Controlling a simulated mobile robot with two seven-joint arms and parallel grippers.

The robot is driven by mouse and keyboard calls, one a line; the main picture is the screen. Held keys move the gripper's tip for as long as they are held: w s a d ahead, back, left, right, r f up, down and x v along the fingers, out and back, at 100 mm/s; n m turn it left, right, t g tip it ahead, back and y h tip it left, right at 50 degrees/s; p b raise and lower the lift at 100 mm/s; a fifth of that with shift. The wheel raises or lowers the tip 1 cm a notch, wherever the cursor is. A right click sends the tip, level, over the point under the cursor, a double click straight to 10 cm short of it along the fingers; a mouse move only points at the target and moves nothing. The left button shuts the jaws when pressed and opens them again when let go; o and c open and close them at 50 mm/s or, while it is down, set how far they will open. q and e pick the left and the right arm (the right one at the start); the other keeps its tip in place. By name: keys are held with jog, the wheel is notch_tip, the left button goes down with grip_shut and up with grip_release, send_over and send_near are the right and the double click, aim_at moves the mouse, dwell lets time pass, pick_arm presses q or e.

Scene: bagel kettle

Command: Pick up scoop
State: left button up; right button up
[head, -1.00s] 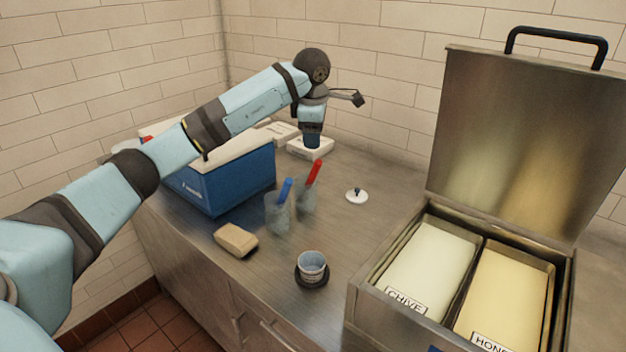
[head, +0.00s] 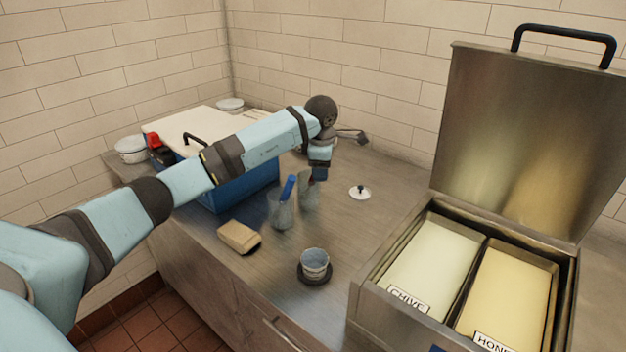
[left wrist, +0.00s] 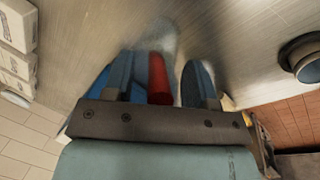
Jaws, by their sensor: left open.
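Two scoops stand in clear holders on the steel counter. The blue-handled scoop (head: 289,187) leans in the front holder (head: 282,214). The red-handled scoop stands in the holder (head: 308,193) just behind it. In the head view its handle is mostly hidden by my left gripper (head: 320,174), which points down over it. In the left wrist view the red handle (left wrist: 158,80) lies between the two open fingers of the gripper (left wrist: 158,82), with no visible grip on it. My right gripper is not in view.
A blue cooler (head: 236,190) with a pale lid stands left of the holders. A tan block (head: 239,237), a small cup (head: 314,264) on a dark base and a white lid (head: 360,192) lie nearby. The open steel bin (head: 388,312) with chive and honey tubs fills the right.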

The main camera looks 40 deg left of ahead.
pick_arm(q)
jog(key=c, duration=1)
jog(key=shift+o, duration=0.2)
jog(key=shift+r, duration=0.15)
jog(key=w+v, duration=0.1)
jog(key=v, duration=0.8)
jog(key=w+a+r+v, duration=0.1)
jog(key=w+v, duration=0.1)
jog(key=v, duration=0.8)
jog(key=shift+w+a, duration=0.3)
